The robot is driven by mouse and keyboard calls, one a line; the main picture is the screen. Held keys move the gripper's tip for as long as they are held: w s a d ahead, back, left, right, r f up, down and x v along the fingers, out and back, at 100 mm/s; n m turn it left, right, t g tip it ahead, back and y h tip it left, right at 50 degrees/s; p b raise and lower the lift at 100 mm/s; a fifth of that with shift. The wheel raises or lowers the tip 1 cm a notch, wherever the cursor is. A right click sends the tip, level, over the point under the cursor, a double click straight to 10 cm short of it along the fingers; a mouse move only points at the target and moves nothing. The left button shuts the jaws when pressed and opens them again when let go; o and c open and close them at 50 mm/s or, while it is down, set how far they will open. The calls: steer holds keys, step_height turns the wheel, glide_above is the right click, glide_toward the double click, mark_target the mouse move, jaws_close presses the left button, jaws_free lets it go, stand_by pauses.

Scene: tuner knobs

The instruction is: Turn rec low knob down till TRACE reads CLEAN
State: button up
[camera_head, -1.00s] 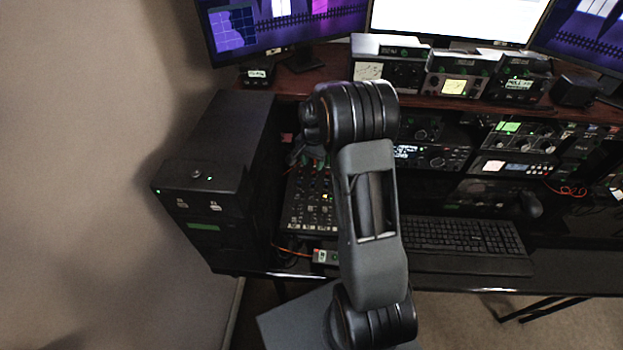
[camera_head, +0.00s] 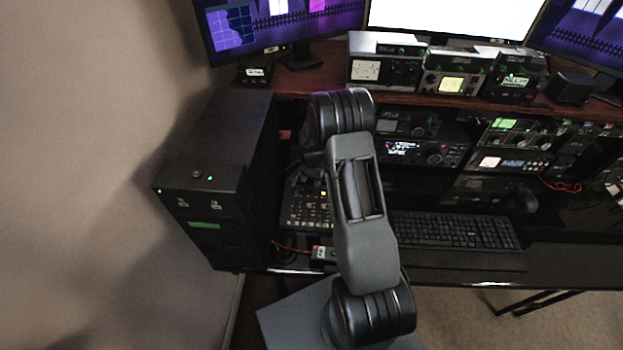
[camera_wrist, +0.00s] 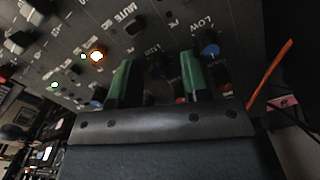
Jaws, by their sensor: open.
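The mixer panel (camera_head: 305,212) lies on the desk left of my arm in the head view. It fills the top of the wrist view (camera_wrist: 75,40), tilted, with "MUTE" and "LOW" print. My gripper (camera_wrist: 156,76) is open over the panel, with its two green-padded fingers apart. A dark knob (camera_wrist: 157,66) shows between the fingers, not visibly gripped. A blue-capped knob (camera_wrist: 209,48) sits beside the "LOW" print, just outside the right finger. I cannot tell which knob is rec low. My arm hides the gripper in the head view. I cannot make out a TRACE reading.
A black computer tower (camera_head: 215,165) stands left of the mixer. A keyboard (camera_head: 455,231) lies to the right, with a mouse (camera_head: 521,200) beyond it. Radio units (camera_head: 425,153) and monitors (camera_head: 450,18) stand behind. An orange cable (camera_wrist: 270,72) runs close to the right finger.

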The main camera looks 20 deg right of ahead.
steer(key=shift+c, duration=0.2)
jaws_close()
steer(key=n+b, duration=0.2)
steer(key=n, duration=0.1)
steer(key=shift+f, duration=0.15)
steer(key=n+b, duration=0.3)
steer(key=n, duration=0.2)
steer(key=shift+h, duration=0.4)
steer(key=shift+r+n, duration=0.2)
steer(key=shift+n, duration=0.3)
